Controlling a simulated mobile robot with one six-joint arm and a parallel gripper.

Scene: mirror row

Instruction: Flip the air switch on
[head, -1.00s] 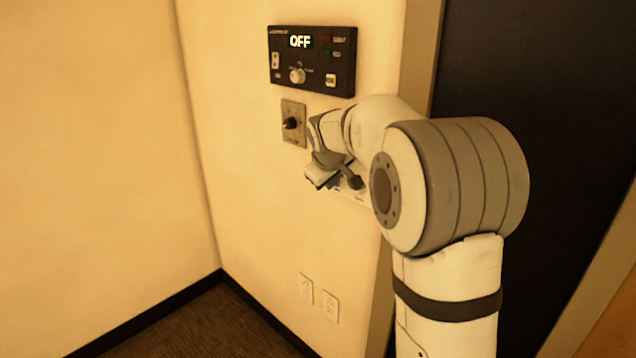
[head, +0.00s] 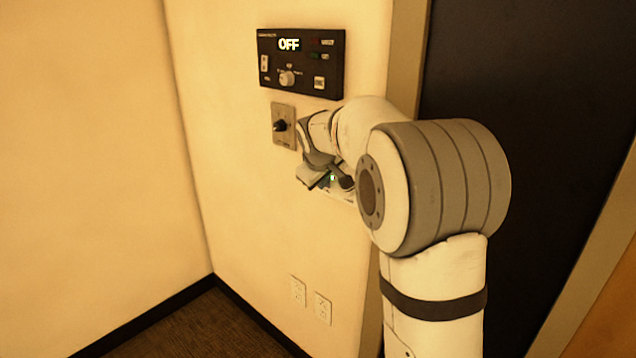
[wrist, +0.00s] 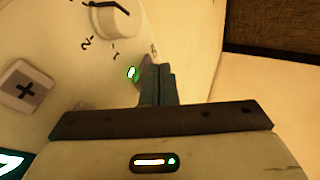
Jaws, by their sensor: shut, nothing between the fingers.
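My gripper (wrist: 158,85) is shut in the wrist view, its dark fingers together close to a pale wall panel (wrist: 65,45). Beside the fingertips are a lit green light (wrist: 132,73) and a small grey part (wrist: 146,72), perhaps a switch; the fingers partly cover it, and I cannot tell whether they touch. In the head view my gripper (head: 322,180) is by the wall below a square plate, and my arm hides most of what is behind it. I cannot read which control is labelled as the air switch.
A black panel (head: 300,92) with a display reading OFF (head: 289,45) hangs above. Below it is a plate with a black knob (head: 280,125). The pale panel bears a dial (wrist: 108,20) and a plus button (wrist: 26,86). A dark door (head: 530,110) stands right.

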